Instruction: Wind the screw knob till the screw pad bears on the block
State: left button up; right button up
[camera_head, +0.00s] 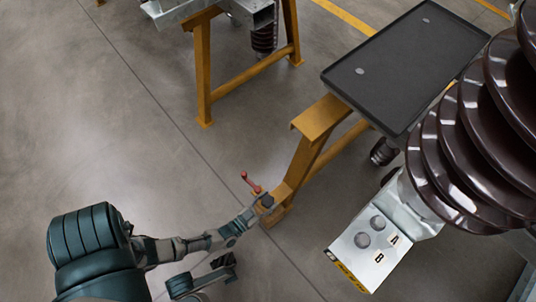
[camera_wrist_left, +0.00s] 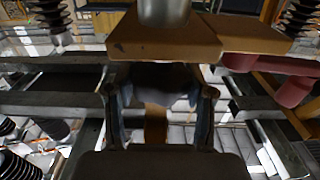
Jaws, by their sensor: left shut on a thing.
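My left gripper (camera_head: 257,207) reaches in from the lower left to the foot of a yellow stand. In the left wrist view, its two fingers (camera_wrist_left: 160,92) are on either side of a dark rounded knob (camera_wrist_left: 160,76), shut on it. The knob sits just under a brown-orange plate (camera_wrist_left: 175,42), which hides its top. A silver cylinder (camera_wrist_left: 164,12) stands on that plate, cut off by the top edge. A red handle (camera_head: 250,182) sticks up beside the gripper; red rounded parts (camera_wrist_left: 290,90) show at right in the wrist view. I cannot make out the screw pad or block for certain.
A black tray (camera_head: 400,65) rests above the yellow stand (camera_head: 303,160). A silver box marked A and B (camera_head: 345,252) and a large brown ribbed insulator (camera_head: 470,150) fill the right side. Another yellow trestle (camera_head: 203,75) stands at the back. The floor at left is clear.

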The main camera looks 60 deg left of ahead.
pick_arm(q)
jog(key=shift+h, duration=0.3)
jog(key=m+h, duration=0.2)
jog(key=h, duration=0.1)
jog(key=m+h, duration=0.2)
jog(key=h, duration=0.2)
jog(key=shift+a+m, duration=0.15)
jog(key=shift+m, duration=0.25)
jog(key=m+g+h, duration=0.1)
jog(key=m+h, duration=0.1)
jog(key=h, duration=0.2)
jog(key=m+g+h, duration=0.2)
jog(key=m+h, duration=0.1)
jog(key=shift+m+h, duration=0.3)
jog(key=shift+h, duration=0.1)
jog(key=shift+m+g+h, duration=0.3)
jog(key=o, duration=1.2)
jog(key=shift+c, duration=0.2)
jog(key=v, duration=1.1)
jog(key=shift+s+a, duration=0.3)
jog(key=shift+f, duration=0.15)
